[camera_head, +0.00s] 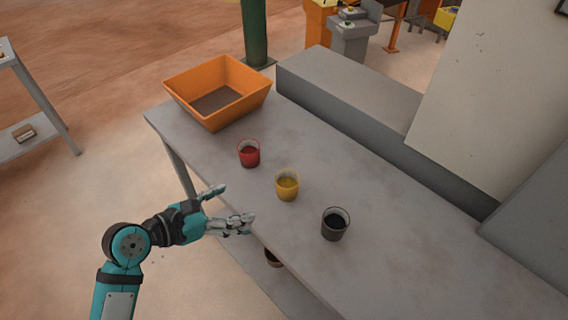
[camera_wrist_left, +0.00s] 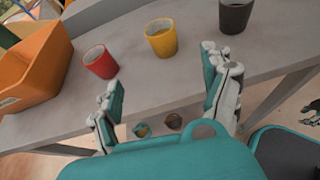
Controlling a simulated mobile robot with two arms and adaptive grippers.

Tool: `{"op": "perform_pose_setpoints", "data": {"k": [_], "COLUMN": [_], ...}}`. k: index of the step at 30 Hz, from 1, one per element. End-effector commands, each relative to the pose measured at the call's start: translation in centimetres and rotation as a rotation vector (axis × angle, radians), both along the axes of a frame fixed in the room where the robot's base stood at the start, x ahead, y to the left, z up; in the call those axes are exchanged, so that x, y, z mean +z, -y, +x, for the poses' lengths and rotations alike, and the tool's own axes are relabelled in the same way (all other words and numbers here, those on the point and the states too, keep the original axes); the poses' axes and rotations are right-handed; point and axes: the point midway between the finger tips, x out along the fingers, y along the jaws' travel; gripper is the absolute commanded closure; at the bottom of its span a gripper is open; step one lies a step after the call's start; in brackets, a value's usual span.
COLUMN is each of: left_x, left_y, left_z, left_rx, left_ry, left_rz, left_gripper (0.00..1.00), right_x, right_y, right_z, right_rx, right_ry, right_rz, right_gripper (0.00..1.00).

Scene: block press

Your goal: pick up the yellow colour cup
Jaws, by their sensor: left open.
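The yellow colour cup (camera_head: 287,187) stands upright on the grey table (camera_head: 420,250), between a red cup (camera_head: 249,155) and a black cup (camera_head: 335,226). My left gripper (camera_head: 228,207) is open and empty at the table's near edge, to the left of the yellow cup and apart from it. In the left wrist view the yellow cup (camera_wrist_left: 161,38) is ahead of the open fingers (camera_wrist_left: 165,95), with the red cup (camera_wrist_left: 100,62) to its left and the black cup (camera_wrist_left: 235,15) to its right.
An orange bin (camera_head: 219,92) stands on the table's far left end. A grey block and a pale panel (camera_head: 490,100) border the table's back side. More cups (camera_wrist_left: 157,126) show below the table edge. The table's near right part is clear.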

Motion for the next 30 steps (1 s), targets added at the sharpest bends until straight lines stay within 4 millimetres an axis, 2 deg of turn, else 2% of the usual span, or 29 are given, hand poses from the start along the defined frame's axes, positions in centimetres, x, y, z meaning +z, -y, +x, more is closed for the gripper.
{"op": "perform_pose_setpoints", "data": {"k": [1,4,13,17,21,25,30], "left_x": [0.9,1.5,-0.8,-1.9,-2.8,-3.1,-4.0], "left_y": [0.3,1.0,5.2,7.1,8.4,8.9,9.8], "left_z": [-0.4,-0.2,3.6,5.2,6.4,6.9,8.1], "left_rx": [-0.003,-0.003,-0.002,-0.002,-0.002,-0.001,-0.002], "left_ry": [-0.007,-0.021,-0.020,-0.021,-0.020,-0.018,-0.019], "left_rz": [-0.027,-0.054,-0.055,-0.053,-0.052,-0.051,-0.050], "left_gripper": [0.18,0.18,0.18,0.18,0.18,0.18,0.18], "right_x": [-0.1,-0.1,0.2,0.3,0.4,0.4,0.5], "right_y": [0.1,0.3,1.6,1.6,1.5,1.2,0.8], "right_z": [-0.1,-0.2,-2.5,-2.1,-0.9,-0.2,-0.3], "right_rx": [0.000,0.002,0.005,0.005,0.005,0.005,0.002], "right_ry": [-0.002,-0.004,-0.039,-0.033,-0.015,-0.002,-0.003], "right_rz": [-0.001,-0.004,-0.020,-0.021,-0.018,-0.015,-0.009], "right_gripper": [0.60,0.60,0.60,0.60,0.60,0.60,0.60]}}
